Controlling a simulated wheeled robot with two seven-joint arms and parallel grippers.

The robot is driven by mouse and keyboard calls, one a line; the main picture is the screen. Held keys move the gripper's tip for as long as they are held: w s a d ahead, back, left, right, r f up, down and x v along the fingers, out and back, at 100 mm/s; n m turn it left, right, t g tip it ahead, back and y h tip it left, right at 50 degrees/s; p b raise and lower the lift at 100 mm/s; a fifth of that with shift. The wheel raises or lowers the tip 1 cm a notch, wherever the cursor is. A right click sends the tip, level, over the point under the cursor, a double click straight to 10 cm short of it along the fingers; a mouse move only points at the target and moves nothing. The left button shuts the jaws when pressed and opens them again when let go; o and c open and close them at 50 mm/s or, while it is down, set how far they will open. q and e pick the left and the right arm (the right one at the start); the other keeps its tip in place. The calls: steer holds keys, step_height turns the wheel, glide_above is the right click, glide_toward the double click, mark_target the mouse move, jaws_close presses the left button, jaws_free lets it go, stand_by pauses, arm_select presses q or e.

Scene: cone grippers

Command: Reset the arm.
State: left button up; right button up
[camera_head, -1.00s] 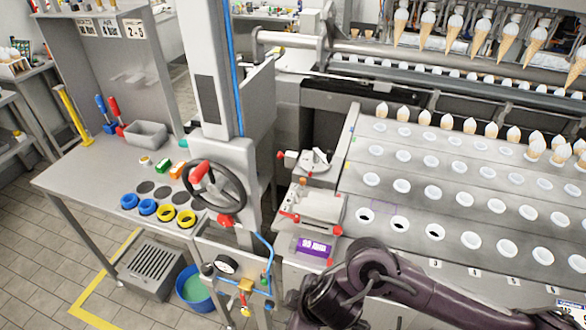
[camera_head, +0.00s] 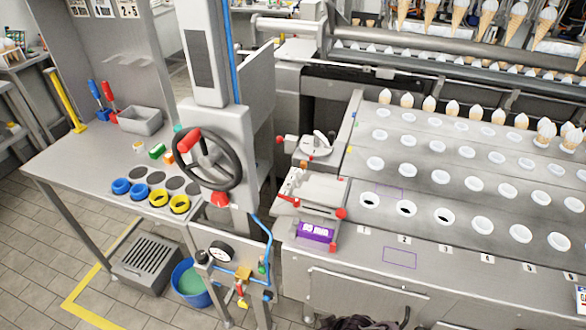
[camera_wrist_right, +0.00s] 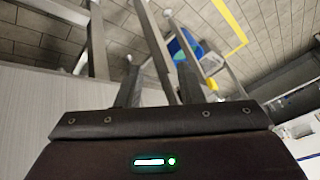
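My right gripper (camera_wrist_right: 160,88) shows in the right wrist view, with two dark fingers standing apart and nothing between them. Behind it are metal frame legs, a tiled floor and a yellow floor line. In the head view only a dark piece of my arm (camera_head: 358,322) shows at the bottom edge; no gripper shows there. My left gripper is in neither view.
The cone machine's plate (camera_head: 440,185) has rows of holes and several cones along its back. A purple box (camera_head: 316,232) sits at its front left corner. The side table (camera_head: 85,160) holds coloured rings. A blue bucket (camera_head: 190,282) stands on the floor.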

steer(key=s+d+f+m+h+b, duration=0.1)
steer(key=s+d+f, duration=0.3)
steer(key=s+f, duration=0.3)
steer(key=s+d+f+m+h+b, duration=0.1)
steer(key=s+d+f, duration=0.45)
steer(key=f, duration=0.25)
steer(key=s+d+f+g+h+b, duration=0.1)
steer(key=s+d+f, duration=0.2)
steer(key=s, duration=0.6)
steer(key=s+d+f+m+g+h, duration=0.1)
steer(key=s+d+f+h, duration=0.1)
steer(key=s, duration=0.7)
step_height(320, 180, down, 2)
steer(key=shift+s+d+f+g+b, duration=0.25)
steer(key=shift+s+d+g+b, duration=0.1)
steer(key=shift+d, duration=0.35)
